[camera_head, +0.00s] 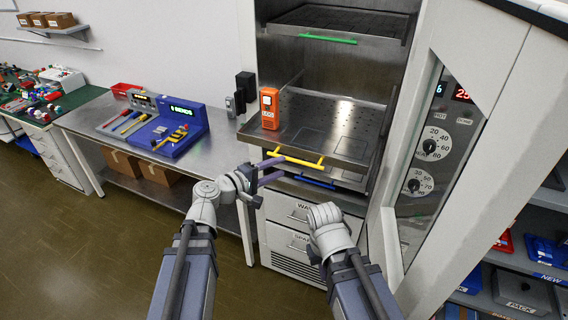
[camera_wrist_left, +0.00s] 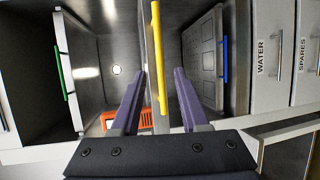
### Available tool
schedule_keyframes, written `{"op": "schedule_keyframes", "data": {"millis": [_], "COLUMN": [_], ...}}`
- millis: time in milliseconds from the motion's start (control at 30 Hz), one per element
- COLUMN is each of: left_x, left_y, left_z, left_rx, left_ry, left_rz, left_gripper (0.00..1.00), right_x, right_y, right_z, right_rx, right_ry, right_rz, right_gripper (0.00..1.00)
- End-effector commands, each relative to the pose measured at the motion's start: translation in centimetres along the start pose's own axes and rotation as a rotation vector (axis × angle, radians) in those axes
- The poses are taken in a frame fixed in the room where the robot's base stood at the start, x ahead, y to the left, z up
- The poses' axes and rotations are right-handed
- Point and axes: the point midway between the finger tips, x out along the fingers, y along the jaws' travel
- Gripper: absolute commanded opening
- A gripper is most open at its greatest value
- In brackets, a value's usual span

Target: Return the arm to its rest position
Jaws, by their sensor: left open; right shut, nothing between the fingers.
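My left gripper (camera_head: 283,166) is open, with its two purple fingers at the left end of the yellow handle (camera_head: 303,161) of the pulled-out steel shelf. In the left wrist view the fingers (camera_wrist_left: 157,72) stand apart, one on each side of the yellow handle (camera_wrist_left: 158,40). I cannot tell whether the handle lies between the tips or just beyond them. My right arm (camera_head: 333,232) is folded low in front of the drawers. Its fingers are hidden.
An orange device (camera_head: 269,109) stands on the steel shelf (camera_head: 350,122). The glass cabinet door (camera_head: 437,135) stands open at right, close to my right arm. Free floor (camera_head: 115,245) lies at the lower left.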

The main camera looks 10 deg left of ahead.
Motion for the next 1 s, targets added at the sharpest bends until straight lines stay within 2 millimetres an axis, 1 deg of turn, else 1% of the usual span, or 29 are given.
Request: {"op": "schedule_keyframes", "data": {"millis": [100,467,567,667,767,800,867,900,967,1000], "left_x": [-0.3,-0.3,0.0,1.0,1.9,1.9,1.5,1.0,-0.1,-1.0], "left_y": [0.0,0.0,-0.6,-3.1,-7.8,-10.2,-13.6,-15.8,-18.8,-20.6], "left_z": [0.0,0.0,0.6,3.0,7.1,8.8,11.1,12.2,13.5,14.1], "left_rx": [0.0,0.001,0.021,0.102,0.257,0.33,0.443,0.514,0.618,0.683], "left_ry": [0.001,0.0,-0.016,-0.083,-0.209,-0.271,-0.362,-0.42,-0.501,-0.55], "left_rz": [0.0,0.0,-0.021,-0.107,-0.274,-0.357,-0.484,-0.571,-0.699,-0.783], "left_gripper": [0.45,0.45,0.45,0.45,0.45,0.45,0.45,0.45,0.45,0.45], "right_x": [-0.1,0.0,0.1,0.7,1.7,2.1,2.7,3.1,3.6,4.0], "right_y": [0.0,0.0,0.0,-0.1,-0.2,-0.2,-0.2,-0.3,-0.3,-0.4], "right_z": [0.0,0.0,0.0,0.0,-0.1,-0.1,-0.2,-0.2,-0.2,-0.2], "right_rx": [0.0,0.0,0.0,0.0,0.0,-0.001,-0.001,-0.001,-0.001,-0.002], "right_ry": [0.0,0.0,0.0,0.0,0.0,0.0,0.0,0.0,0.0,0.0], "right_rz": [0.0,0.0,0.0,0.0,0.0,0.0,0.0,0.0,0.0,0.0], "right_gripper": [0.0,0.0,0.0,0.0,0.0,0.0,0.0,0.0,0.0,0.0]}}
